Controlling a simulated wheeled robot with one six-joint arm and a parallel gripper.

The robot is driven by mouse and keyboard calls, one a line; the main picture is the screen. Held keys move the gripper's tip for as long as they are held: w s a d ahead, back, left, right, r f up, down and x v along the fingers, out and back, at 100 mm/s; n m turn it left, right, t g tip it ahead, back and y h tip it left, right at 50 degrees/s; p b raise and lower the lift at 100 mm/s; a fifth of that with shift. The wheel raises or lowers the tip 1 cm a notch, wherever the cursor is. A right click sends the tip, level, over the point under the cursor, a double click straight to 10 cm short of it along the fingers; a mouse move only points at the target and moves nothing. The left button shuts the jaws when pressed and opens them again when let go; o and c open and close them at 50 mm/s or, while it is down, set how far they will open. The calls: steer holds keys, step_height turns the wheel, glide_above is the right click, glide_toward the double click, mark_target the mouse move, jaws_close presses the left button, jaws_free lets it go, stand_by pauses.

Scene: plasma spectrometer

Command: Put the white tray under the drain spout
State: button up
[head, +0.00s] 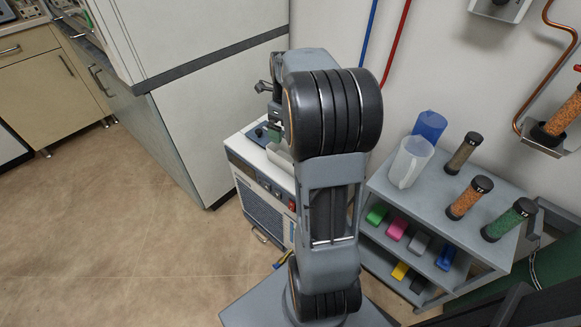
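My arm stands in the middle of the head view and hides much of what lies behind it. My gripper (275,128) shows only in part, left of my arm's upper joint, over the top of a white and blue floor unit. Its fingers are too small and covered to tell open from shut. A pale, tray-like edge (279,157) shows just below it on the unit's top, partly hidden by my arm. I cannot tell for sure that it is the white tray, or whether the gripper touches it. I cannot make out the drain spout.
The floor unit (262,205) stands beside a tall white cabinet (215,110). A grey shelf cart (425,205) at right holds a clear jug (410,163), a blue jug (430,125), capped cylinders and coloured scoop-like items. The floor (100,220) at left is clear.

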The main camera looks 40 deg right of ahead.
steer(key=d+f+m, duration=0.1)
steer(key=f+m, duration=0.1)
steer(key=b, duration=0.3)
glide_above(287, 159)
steer(key=s, duration=0.2)
steer(key=f, duration=0.6)
steer(key=shift+w+a+f, duration=0.15)
steer(key=shift+a+f, duration=0.1)
steer(key=shift+a, duration=0.05)
steer(key=shift+a+f+b, duration=0.15)
steer(key=shift+f+b, duration=0.3)
steer(key=shift+f, duration=1.15)
steer(key=shift+a+f+b, duration=0.1)
steer(key=shift+f+b, duration=0.35)
steer(key=shift+f, duration=1.1)
steer(key=shift+c, duration=0.2)
steer(key=shift+r, duration=0.1)
steer(key=c, duration=1)
